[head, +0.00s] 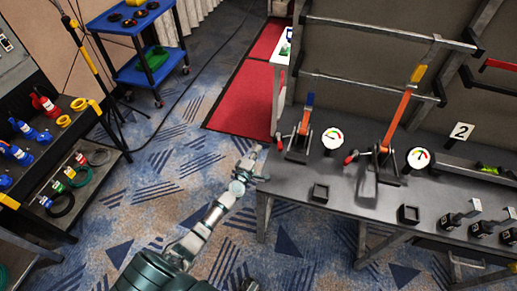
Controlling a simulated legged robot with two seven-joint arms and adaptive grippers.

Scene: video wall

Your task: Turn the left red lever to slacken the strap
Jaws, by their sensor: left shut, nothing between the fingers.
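The left red lever (279,143) sticks out on the left side of the left strap tensioner (299,150), near the left end of the grey bench. A strap (307,115), orange with a blue upper end, rises from this tensioner. A round gauge (332,138) sits just right of it. My left gripper (257,154) is shut and empty. In the picture it is just left of and below the left red lever, at the bench's left edge, with a small gap between them.
A second tensioner (385,160) with its own red lever (351,157), orange strap (398,115) and gauge (418,158) stands to the right. Small black boxes (319,193) sit along the bench's front (290,186). A blue cart (150,67) and a tool shelf (85,155) stand left.

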